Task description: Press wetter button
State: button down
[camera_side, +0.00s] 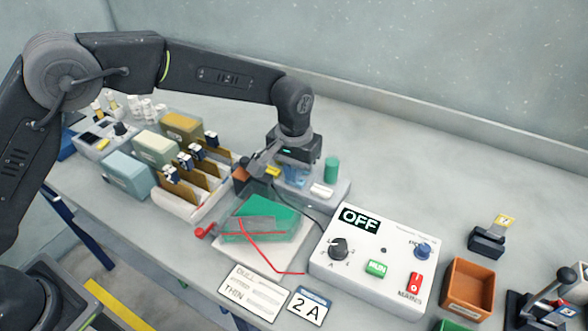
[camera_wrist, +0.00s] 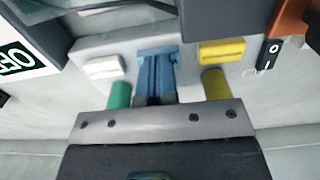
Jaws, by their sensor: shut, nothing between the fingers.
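My gripper (camera_side: 295,182) is over a pale grey unit (camera_side: 340,199) behind the green tray. In the wrist view its two blue fingers (camera_wrist: 158,62) are together and empty, between a white block (camera_wrist: 104,67) and a yellow block (camera_wrist: 222,51) on the unit. A green cylinder (camera_wrist: 119,95) and a yellow cylinder (camera_wrist: 215,84) stand nearer the gripper's metal plate, which hides part of them. A black rocker switch (camera_wrist: 268,54) is at the right. I cannot read which part is the wetter button, nor tell whether the fingertips touch anything.
A white control box (camera_side: 360,285) with an OFF display (camera_side: 360,219) stands at front right. A translucent green tray (camera_side: 290,233) with red and black leads is in front of the gripper. Racked brown plates (camera_side: 190,184) stand left. The bench at back right is clear.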

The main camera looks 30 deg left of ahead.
jog(key=shift+f, duration=0.15)
jog(key=shift+s+f, duration=0.1)
jog(key=shift+f, duration=1)
notch_tip(320, 180, up, 15)
jog(key=shift+w, duration=0.2)
jog(key=shift+r, duration=0.1)
